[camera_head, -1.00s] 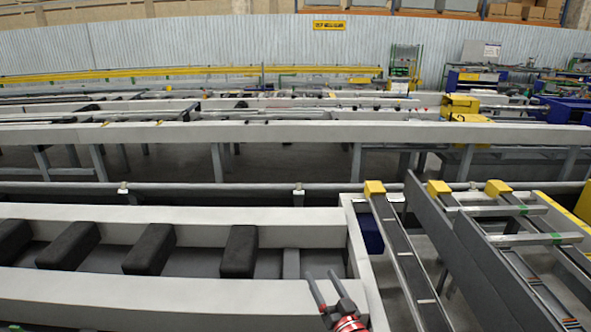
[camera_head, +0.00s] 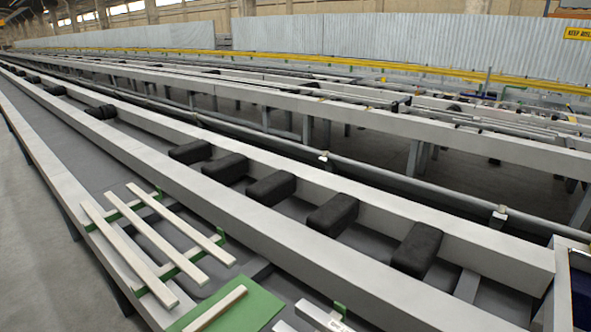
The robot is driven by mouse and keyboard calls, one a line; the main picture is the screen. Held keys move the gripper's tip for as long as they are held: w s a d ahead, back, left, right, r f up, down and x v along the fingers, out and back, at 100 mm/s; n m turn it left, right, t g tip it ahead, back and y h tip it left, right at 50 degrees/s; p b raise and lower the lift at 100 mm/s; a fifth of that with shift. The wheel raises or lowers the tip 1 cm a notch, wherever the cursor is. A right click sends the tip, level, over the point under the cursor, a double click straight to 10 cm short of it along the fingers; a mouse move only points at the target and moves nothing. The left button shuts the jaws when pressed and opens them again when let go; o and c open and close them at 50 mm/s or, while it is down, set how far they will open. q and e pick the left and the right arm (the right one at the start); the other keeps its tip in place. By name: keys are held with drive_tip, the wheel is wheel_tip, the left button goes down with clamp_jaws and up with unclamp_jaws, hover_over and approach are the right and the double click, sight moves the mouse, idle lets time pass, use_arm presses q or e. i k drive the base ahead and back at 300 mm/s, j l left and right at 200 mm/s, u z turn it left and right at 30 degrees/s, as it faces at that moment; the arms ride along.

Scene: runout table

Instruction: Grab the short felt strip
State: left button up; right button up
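A short pale strip (camera_head: 216,308), which looks like the short felt strip, lies on a green mat (camera_head: 258,307) at the bottom of the head view. The mat's near part is cut off by the frame edge. Several longer pale strips lie side by side across green holders just beyond and to the left; one is the middle long strip (camera_head: 165,247). Neither of my grippers shows in the current view.
Light metal bars (camera_head: 322,316) with a green clip lie right of the mat. A long grey beam (camera_head: 330,255) runs behind the strips. Beyond it, dark blocks (camera_head: 332,213) sit in a row in a channel. Bare grey table surface (camera_head: 70,150) lies at far left.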

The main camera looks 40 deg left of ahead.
sight(227, 302)
drive_tip(key=k+j+u, duration=0.1)
drive_tip(key=u, duration=0.4)
drive_tip(key=k+j+u, duration=0.1)
drive_tip(key=u, duration=0.35)
drive_tip(key=j+u, duration=0.3)
drive_tip(key=u, duration=0.2)
